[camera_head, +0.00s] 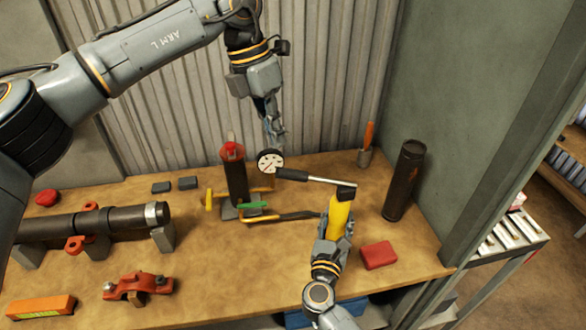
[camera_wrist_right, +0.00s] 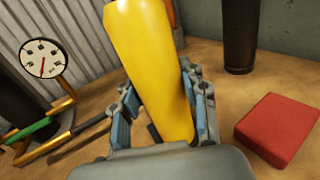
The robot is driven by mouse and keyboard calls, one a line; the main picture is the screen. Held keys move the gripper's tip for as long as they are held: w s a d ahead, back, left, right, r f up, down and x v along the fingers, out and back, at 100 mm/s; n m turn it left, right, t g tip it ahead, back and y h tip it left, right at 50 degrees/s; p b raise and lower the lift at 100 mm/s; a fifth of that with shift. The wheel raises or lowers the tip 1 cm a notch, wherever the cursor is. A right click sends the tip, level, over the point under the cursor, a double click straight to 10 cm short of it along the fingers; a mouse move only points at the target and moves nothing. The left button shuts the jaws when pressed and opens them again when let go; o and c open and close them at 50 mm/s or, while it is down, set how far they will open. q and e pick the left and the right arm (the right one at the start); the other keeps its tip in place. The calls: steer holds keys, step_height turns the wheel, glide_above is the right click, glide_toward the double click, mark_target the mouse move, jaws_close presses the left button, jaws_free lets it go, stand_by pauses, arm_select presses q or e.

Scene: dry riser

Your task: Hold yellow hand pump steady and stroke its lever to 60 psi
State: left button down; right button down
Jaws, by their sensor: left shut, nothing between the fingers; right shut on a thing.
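The yellow hand pump (camera_head: 339,216) stands on the bench at the right of centre. My right gripper (camera_head: 332,250) is shut around its body; the right wrist view shows the yellow body (camera_wrist_right: 155,60) between both fingers (camera_wrist_right: 160,115). The pump's lever (camera_head: 315,179) reaches left from the black pump head, with a dark grip (camera_head: 291,174) at its end. My left gripper (camera_head: 275,138) is shut and empty, above and slightly left of the lever grip, apart from it. The round white gauge (camera_head: 270,161) is beside the grip; it also shows in the right wrist view (camera_wrist_right: 43,58), its numbers too small to read.
A dark stand with a red top (camera_head: 233,152) and brass pipes with a green handle (camera_head: 253,205) is left of the pump. A red block (camera_head: 379,255) and a dark cylinder (camera_head: 404,180) are at right. A dark pipe (camera_head: 100,222) lies at left.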

mark_target(286, 175)
arm_select(q)
steer(key=m, duration=0.3)
steer(key=r+m+t, duration=0.1)
steer(key=m, duration=0.2)
steer(key=shift+s+d, duration=0.15)
steer(key=shift+s, duration=0.05)
steer(key=shift+x, duration=3.45)
steer(key=shift+w+f, duration=0.1)
steer(key=shift+a+x, duration=0.25)
steer(key=shift+x, duration=0.8)
steer(key=shift+a+x, duration=0.25)
steer(key=shift+x, duration=0.85)
steer(key=shift+f, duration=0.1)
